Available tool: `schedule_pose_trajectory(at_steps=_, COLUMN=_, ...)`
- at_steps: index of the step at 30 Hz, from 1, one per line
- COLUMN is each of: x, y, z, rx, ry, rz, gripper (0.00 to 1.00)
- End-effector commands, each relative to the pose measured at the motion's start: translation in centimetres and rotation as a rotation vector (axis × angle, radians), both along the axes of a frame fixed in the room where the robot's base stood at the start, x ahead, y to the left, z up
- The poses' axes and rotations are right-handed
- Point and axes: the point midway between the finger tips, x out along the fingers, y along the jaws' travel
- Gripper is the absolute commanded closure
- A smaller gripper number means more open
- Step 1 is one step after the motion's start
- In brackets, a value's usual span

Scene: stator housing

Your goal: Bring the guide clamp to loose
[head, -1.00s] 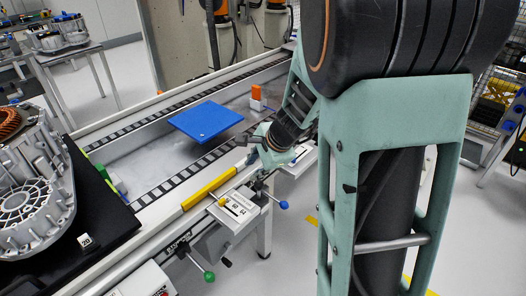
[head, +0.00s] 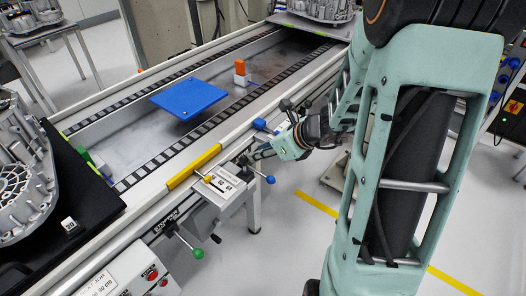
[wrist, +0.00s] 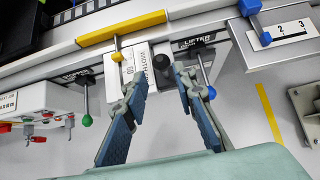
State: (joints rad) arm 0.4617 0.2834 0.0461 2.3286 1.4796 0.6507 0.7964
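No part is labelled as the guide clamp; a black knob (wrist: 162,62) and a yellow-knobbed lever (wrist: 117,56) sit at the width block (wrist: 140,66) below the yellow guide rail (wrist: 122,28). In the head view, the yellow rail (head: 193,167) lies along the conveyor's near edge, with the yellow knob (head: 208,179) on the labelled block (head: 219,187). My gripper (wrist: 159,80) is open, its fingers either side of the black knob's line. The knob shows between and just beyond the fingertips; contact cannot be told. In the head view my gripper (head: 250,157) is beside the block, partly hidden.
A blue-knobbed lifter lever (wrist: 210,92) is close right of the fingers. A green-knobbed stopper lever (wrist: 87,120) hangs left. Another blue handle (wrist: 250,7) stands by a numbered plate (wrist: 284,36). A blue plate (head: 188,98) and orange-white block (head: 240,72) are on the conveyor.

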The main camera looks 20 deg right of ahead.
Motion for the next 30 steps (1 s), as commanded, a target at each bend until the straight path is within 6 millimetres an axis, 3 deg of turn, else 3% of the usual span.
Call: schedule_pose_trajectory(at_steps=30, x=4.3, y=3.1, z=-5.2, rx=-0.002, ry=-0.002, rz=0.001, gripper=0.75)
